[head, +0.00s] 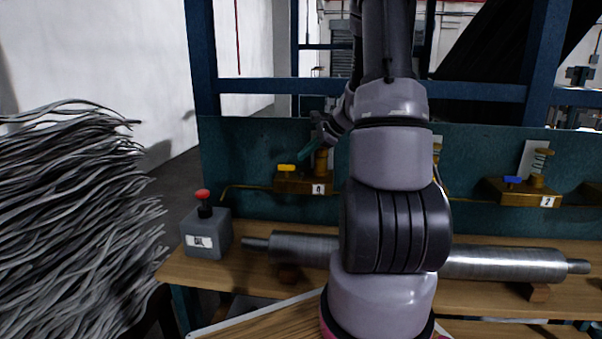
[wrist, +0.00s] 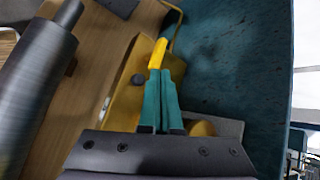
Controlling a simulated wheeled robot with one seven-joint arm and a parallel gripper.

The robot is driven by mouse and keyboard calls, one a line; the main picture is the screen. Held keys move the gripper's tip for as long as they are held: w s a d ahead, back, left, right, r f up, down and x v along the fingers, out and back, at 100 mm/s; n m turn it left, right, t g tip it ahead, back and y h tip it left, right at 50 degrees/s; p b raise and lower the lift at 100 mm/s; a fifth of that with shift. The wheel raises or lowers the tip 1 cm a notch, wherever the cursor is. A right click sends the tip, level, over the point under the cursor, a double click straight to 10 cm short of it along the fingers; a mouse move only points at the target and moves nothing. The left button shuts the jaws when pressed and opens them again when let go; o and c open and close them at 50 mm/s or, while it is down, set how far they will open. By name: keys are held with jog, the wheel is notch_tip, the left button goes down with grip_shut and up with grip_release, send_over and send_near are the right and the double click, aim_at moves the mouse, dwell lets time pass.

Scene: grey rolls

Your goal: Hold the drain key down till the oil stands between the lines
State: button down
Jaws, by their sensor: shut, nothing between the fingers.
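A yellow key (head: 286,168) sticks out at the left of the brass block (head: 290,187) labelled 0. A blue key (head: 512,180) sits on a similar block (head: 500,193) labelled 2. No oil level or pair of lines can be made out, and my arm hides the middle of the bench.
A grey box (head: 206,236) with a red button (head: 203,195) stands at the bench's left end. A steel roll (head: 505,263) lies along the wooden bench, in front of the blocks. A teal panel (head: 240,150) rises behind. Grey strands (head: 70,220) are heaped at the left.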

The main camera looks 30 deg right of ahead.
jog(key=shift+r, duration=1.45)
jog(key=s+a+r+n+g, duration=0.1)
jog(key=s+a+r+n, duration=0.35)
jog(key=a+r, duration=0.3)
jog(key=s+a+r+n+h, duration=0.1)
jog(key=s+a+r+n, duration=0.2)
jog(key=s, duration=0.4)
jog(key=s+a+r+n+h, duration=0.1)
jog(key=s+a+r+n, duration=0.2)
jog(key=s, duration=0.4)
jog(key=s+a+r+n+t+h, duration=0.1)
jog(key=s+a+r+n, duration=0.2)
jog(key=s+n, duration=0.2)
jog(key=s, duration=0.2)
jog(key=shift+s+r+h, duration=0.15)
jog(key=shift+s+h, duration=0.15)
jog(key=shift+s, duration=0.05)
